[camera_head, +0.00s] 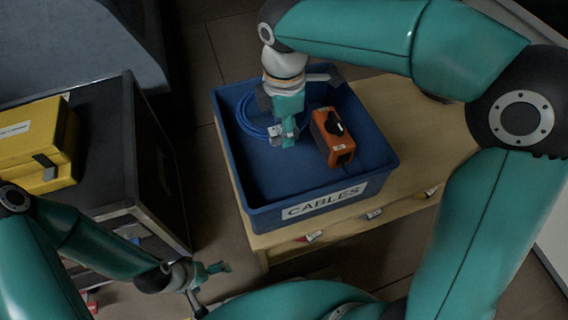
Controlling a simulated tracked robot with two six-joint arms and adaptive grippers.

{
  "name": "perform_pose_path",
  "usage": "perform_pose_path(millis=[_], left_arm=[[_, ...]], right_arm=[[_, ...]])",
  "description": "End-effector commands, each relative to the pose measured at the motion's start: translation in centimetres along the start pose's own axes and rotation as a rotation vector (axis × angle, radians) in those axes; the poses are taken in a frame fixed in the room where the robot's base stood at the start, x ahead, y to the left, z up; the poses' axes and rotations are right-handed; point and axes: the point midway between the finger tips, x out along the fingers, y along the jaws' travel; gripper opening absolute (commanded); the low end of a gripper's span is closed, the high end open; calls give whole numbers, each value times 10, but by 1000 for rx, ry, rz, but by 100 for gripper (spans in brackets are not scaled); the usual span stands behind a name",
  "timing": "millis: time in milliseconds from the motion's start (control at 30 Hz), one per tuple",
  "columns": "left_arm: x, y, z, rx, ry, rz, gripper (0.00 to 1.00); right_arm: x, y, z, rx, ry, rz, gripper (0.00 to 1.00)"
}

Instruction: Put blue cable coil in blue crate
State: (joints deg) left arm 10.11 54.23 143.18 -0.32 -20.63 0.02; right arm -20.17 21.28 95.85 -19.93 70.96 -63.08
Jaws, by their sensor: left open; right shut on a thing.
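The blue cable coil (248,108) is inside the blue crate (238,185), towards its back left. The crate is labelled CABLES and stands on a light wooden bench. My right gripper (287,138) reaches down into the crate and is shut on the coil's right side. The gripper hides part of the coil, and I cannot tell whether the coil touches the crate floor. My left gripper (208,285) is open and empty, low in the picture, to the left of the bench and away from the crate.
An orange device (333,138) with a black knob lies in the crate, right of my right gripper. The wooden bench (425,150) has free room right of the crate. A yellow case (32,140) sits on a black box (110,150) at left.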

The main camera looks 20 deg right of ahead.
Motion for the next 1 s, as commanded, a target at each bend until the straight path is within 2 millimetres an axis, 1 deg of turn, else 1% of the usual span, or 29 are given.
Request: perform_pose_path(millis=[33,167,300,400,533,767,867,1000], left_arm=[[7,-2,0,0,0,0,98],[20,-7,0,0,-1,0,98],[36,-13,0,0,0,0,98],[44,-16,0,0,0,0,98],[51,-18,0,0,0,0,98],[55,-20,0,0,0,0,98],[62,-22,0,0,0,0,98],[73,-26,0,0,0,0,98]], right_arm=[[13,0,-2,-6,-1,-3,0],[45,1,-4,-11,-1,-4,0],[83,1,-6,-15,-1,-4,0],[107,2,-6,-17,-1,-4,0],[126,2,-6,-15,0,-1,0],[138,3,-7,-16,0,0,0],[151,2,-7,-16,-1,-2,0],[176,2,-7,-17,-1,-3,0]])
